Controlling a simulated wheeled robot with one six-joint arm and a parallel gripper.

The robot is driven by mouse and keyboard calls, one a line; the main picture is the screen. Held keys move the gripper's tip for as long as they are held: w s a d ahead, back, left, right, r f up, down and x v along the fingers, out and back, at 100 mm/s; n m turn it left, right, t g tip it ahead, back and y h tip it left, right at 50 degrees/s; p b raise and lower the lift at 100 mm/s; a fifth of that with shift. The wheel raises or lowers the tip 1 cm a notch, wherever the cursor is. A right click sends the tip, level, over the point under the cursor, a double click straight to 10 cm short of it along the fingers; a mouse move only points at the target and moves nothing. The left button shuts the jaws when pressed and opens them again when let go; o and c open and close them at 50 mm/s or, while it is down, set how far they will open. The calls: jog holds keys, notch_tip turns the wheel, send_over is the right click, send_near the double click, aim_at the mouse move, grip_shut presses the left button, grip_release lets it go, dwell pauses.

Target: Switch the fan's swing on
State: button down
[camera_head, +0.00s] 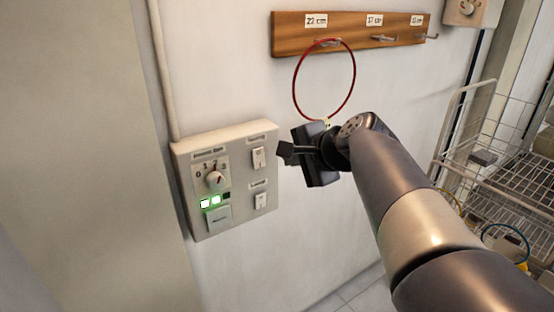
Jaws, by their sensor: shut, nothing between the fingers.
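A pale wall panel (238,180) holds a rotary dial (215,180) at upper left, with several number marks. Below it are two lit green-white lights (211,201) and a dark one, then a square button (218,218). On the right are an upper rocker switch (258,158) and a lower rocker switch (260,200). The labels are too small to read surely, so I cannot tell which control is the swing. My gripper (284,153) is shut and empty, just right of the upper switch; it looks apart from it. The fan itself is not in view.
A vertical pipe (160,70) runs above the panel. Wall below the panel is clear.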

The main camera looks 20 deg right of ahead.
jog(key=shift+s+d+r, duration=0.1)
jog(key=shift+s+r, duration=0.15)
jog(key=shift+s, duration=0.1)
jog(key=shift+s+f+p, duration=0.15)
jog(key=shift+f+p, duration=0.3)
jog(key=shift+f, duration=0.25)
jog(key=shift+f, duration=0.1)
